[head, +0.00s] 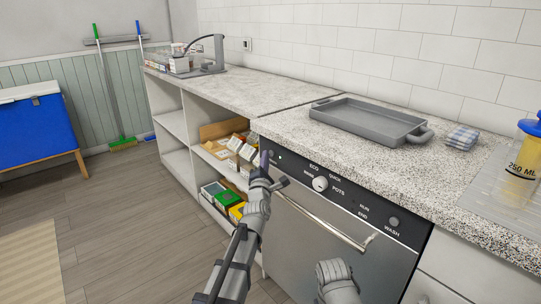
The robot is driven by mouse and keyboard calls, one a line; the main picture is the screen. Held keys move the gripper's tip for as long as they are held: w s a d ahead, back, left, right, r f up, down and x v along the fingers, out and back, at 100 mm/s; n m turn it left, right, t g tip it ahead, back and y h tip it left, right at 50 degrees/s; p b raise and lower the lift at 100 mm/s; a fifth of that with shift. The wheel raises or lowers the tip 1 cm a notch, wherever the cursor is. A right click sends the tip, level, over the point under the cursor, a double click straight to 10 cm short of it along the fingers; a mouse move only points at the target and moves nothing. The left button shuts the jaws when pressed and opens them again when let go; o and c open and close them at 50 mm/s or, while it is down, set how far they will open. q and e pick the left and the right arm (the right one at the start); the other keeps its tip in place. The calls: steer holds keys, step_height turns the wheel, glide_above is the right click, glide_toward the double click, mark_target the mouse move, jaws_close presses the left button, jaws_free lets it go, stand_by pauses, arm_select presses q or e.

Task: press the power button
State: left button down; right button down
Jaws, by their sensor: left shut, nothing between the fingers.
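The dishwasher (330,240) has a silver door under a black control panel (350,198). The panel has a round dial (320,184), printed labels and a round button (393,222) by the word WASH at its right end. A small green light (280,157) shows near its left end. My left gripper (264,159) is shut and empty, its tip at the panel's left end. I cannot tell whether it touches the panel. No power button shows clearly; the gripper covers part of that end. My right arm shows low in front of the door, but its gripper is not visible.
A long door handle (318,218) juts out below the panel. A grey tray (368,122) and folded cloth (462,137) lie on the speckled counter (300,122) above. Open shelves with boxes (238,150) stand to the left. The wooden floor (120,230) is clear at left.

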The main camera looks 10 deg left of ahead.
arm_select(q)
steer(key=shift+s+a, duration=0.25)
steer(key=shift+s, duration=0.05)
steer(key=shift+s+a, duration=0.95)
steer(key=shift+s, duration=0.25)
steer(key=shift+s+a, duration=0.9)
steer(key=shift+s, duration=0.25)
